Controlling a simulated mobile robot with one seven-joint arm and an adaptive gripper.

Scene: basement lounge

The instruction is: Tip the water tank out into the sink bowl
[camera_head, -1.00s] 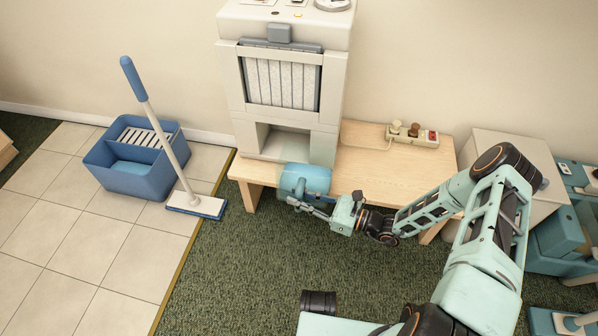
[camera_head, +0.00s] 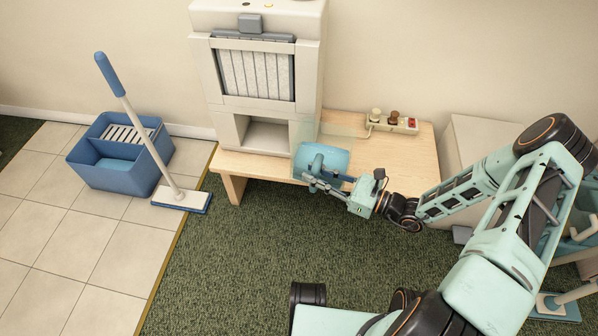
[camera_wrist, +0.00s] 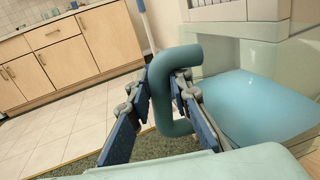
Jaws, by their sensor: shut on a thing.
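The water tank (camera_head: 333,158) is a pale blue translucent box with a teal looped handle, which shows large in the wrist view (camera_wrist: 178,62). My gripper (camera_head: 312,181) is shut on this handle, with a finger on each side of it. The tank hangs at the front edge of the wooden bench, to the right of the empty lower opening of the white machine (camera_head: 226,131). In the wrist view the tank's body (camera_wrist: 262,105) lies to the right of the fingers. I cannot make out a sink bowl in either view.
The wooden bench (camera_head: 400,160) carries a power strip (camera_head: 392,122). A blue mop bucket (camera_head: 115,165) and mop (camera_head: 140,120) stand on the tiles at left. Wooden cabinets with a counter (camera_wrist: 60,50) show far off in the wrist view.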

